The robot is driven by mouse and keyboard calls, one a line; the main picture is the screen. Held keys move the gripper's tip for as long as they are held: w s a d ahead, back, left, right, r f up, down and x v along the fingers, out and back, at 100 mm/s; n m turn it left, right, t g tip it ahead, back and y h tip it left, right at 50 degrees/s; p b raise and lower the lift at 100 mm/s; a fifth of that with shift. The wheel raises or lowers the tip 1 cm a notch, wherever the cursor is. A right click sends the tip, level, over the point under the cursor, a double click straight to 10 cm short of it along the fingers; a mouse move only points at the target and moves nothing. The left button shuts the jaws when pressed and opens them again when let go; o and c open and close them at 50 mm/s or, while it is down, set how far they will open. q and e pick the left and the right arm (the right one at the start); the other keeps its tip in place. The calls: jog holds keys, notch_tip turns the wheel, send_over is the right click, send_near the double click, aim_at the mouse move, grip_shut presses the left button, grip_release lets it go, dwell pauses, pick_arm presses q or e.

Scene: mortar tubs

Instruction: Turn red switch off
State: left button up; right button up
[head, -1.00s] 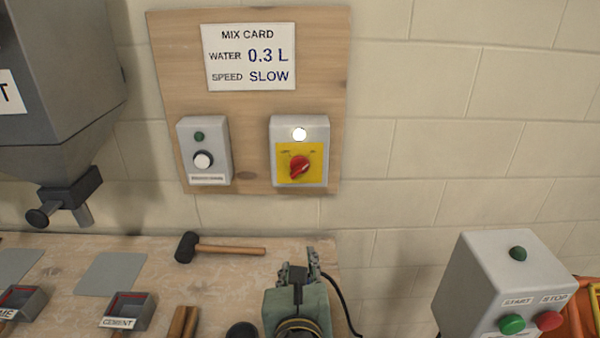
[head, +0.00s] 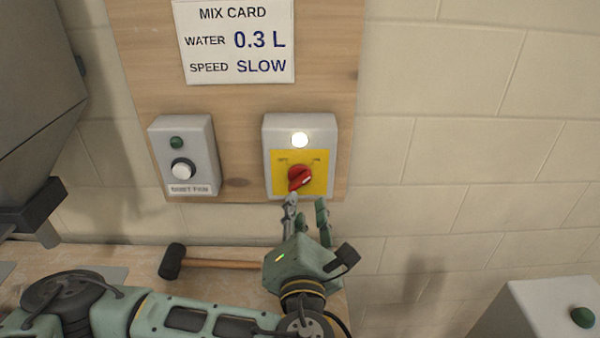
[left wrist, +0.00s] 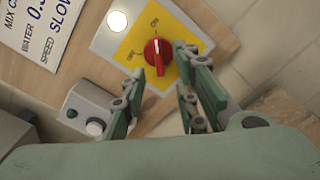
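The red switch (head: 300,178) is a rotary knob on a yellow plate (head: 324,184) of a grey wall box, beneath a lit white lamp (head: 300,140). Its plate carries OFF at left and ON at right in the head view. In the left wrist view the red switch (left wrist: 157,53) has its handle's upper end near the ON label. My left gripper (head: 307,209) is open, just below the knob, fingers pointing up at it. In the left wrist view the left gripper (left wrist: 160,85) shows its fingers spread, with nothing between them. My right gripper is out of view.
A second grey box (head: 206,147) with a white button and green lamp is left of the switch. A mix card (head: 237,42) hangs above. A mallet (head: 215,263) lies on the bench below. Another control box (head: 540,312) stands lower right.

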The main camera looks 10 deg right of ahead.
aim_at(301, 185)
pick_arm(q)
jog(key=w, duration=0.2)
jog(key=w+p, duration=0.1)
jog(key=w, duration=0.1)
jog(key=w+d, duration=0.1)
jog(key=w, duration=0.1)
jog(key=shift+r+p, duration=0.2)
jog(key=shift+p, duration=0.2)
jog(key=shift+w+d, duration=0.15)
jog(key=shift+w, duration=0.2)
jog(key=shift+w+f, duration=0.1)
jog(key=shift+w, duration=0.05)
jog(key=c, duration=0.6)
grip_shut()
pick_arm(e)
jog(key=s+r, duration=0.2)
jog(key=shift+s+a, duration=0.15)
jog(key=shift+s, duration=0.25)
